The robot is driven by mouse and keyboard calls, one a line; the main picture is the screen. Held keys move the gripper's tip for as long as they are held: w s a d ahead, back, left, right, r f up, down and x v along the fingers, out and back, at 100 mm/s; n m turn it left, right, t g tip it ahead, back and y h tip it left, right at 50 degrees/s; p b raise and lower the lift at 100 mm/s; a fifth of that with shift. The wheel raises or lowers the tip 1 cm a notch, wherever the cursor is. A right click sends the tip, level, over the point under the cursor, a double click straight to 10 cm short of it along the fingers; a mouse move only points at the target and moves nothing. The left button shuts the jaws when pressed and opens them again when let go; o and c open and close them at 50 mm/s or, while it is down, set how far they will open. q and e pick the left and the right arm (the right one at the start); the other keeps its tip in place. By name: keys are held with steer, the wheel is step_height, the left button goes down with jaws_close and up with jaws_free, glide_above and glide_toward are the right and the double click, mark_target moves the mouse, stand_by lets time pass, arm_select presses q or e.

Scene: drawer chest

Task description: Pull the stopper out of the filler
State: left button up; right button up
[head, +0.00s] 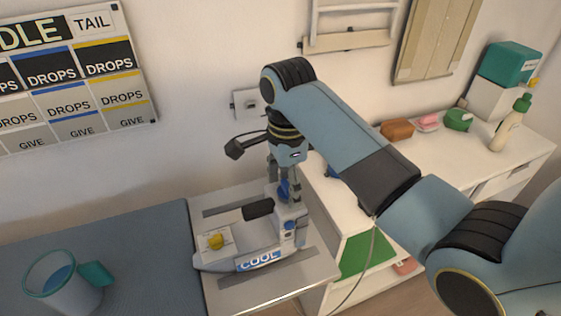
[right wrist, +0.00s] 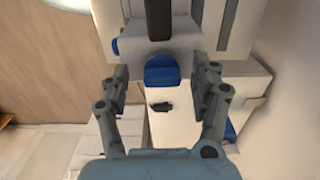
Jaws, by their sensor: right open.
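A grey and white machine with a "COOL" label (head: 258,261) stands on a light board. A blue piece, seemingly the stopper (head: 284,190), sits on top of the raised block, seemingly the filler (head: 291,211), at the machine's right end. My right gripper (head: 284,187) points down over it. In the right wrist view, the rounded blue stopper (right wrist: 162,72) shows between the fingers of my open right gripper (right wrist: 162,83), with a gap on each side. The lower part of the stopper is hidden. My left gripper is not in view.
A black handle (head: 258,209) and a yellow knob (head: 215,241) sit on the machine left of the gripper. A grey cup with a teal rim (head: 62,285) stands at lower left. A white shelf unit (head: 350,210) with several items stands to the right; the wall is close behind.

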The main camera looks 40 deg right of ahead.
steer(key=shift+f, duration=0.2)
steer(key=shift+s, duration=0.15)
jaws_close()
stand_by(0.6)
